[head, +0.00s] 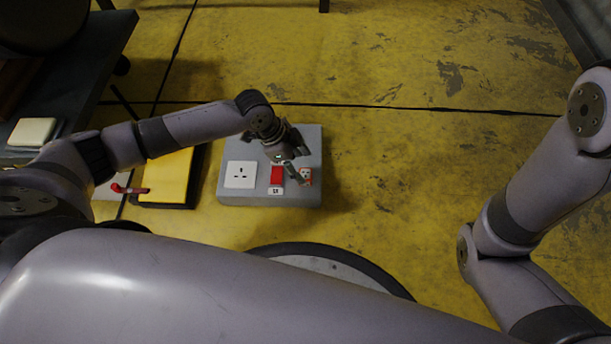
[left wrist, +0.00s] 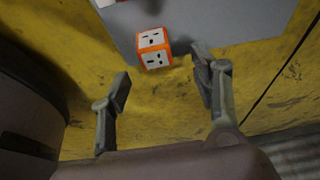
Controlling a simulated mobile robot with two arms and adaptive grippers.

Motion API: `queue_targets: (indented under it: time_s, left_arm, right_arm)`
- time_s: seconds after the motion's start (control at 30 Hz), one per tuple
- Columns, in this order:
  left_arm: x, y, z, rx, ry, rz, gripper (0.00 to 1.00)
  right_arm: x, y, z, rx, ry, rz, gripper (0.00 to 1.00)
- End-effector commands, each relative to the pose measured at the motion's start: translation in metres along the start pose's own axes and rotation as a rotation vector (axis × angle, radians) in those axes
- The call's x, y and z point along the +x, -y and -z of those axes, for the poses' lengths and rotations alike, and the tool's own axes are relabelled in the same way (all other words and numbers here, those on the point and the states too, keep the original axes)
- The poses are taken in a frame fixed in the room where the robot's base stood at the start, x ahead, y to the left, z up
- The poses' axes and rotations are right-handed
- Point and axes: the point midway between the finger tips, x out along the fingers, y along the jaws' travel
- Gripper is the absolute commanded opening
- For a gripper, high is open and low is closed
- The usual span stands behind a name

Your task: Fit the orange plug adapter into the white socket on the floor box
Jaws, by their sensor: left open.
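The grey floor box (head: 224,192) lies on the yellow floor at the centre of the head view. The white socket (head: 241,175) is on its left part, with bare slots facing up. The orange plug adapter (head: 306,176), a small orange block with white slotted faces, is at the right part of the box. In the left wrist view the adapter (left wrist: 153,48) shows near the box's edge. My left gripper (head: 290,165) is over the right part of the box, beside the adapter. Its fingers (left wrist: 161,66) are apart, with nothing between them. My right gripper is out of view.
A red switch (head: 277,174) sits between socket and adapter, with a small label below. Left of the box are a yellow panel with dark edges (head: 165,178) and a red-handled item (head: 130,189). A cream block (head: 32,132) rests on a dark bench. Floor right of the box is clear.

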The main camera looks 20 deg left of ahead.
Motion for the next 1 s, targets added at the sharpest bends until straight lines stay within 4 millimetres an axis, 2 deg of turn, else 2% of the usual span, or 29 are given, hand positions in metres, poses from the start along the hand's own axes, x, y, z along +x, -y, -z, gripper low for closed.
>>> queue_targets:
  time_s: [0.23,0.43,0.83,1.0]
  left_arm:
    - [0.027,-0.003,-0.005,0.001,0.000,0.000,0.57]
    - [0.050,-0.005,-0.004,0.002,-0.001,0.000,0.57]
    - [0.051,-0.005,-0.003,0.000,0.000,0.000,0.57]
    - [0.051,-0.005,-0.003,0.000,0.000,0.000,0.47]
  right_arm:
    - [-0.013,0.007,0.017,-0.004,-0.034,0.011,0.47]
    - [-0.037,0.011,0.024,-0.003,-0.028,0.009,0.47]
    - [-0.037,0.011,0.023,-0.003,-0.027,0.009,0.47]
    - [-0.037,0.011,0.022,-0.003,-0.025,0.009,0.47]
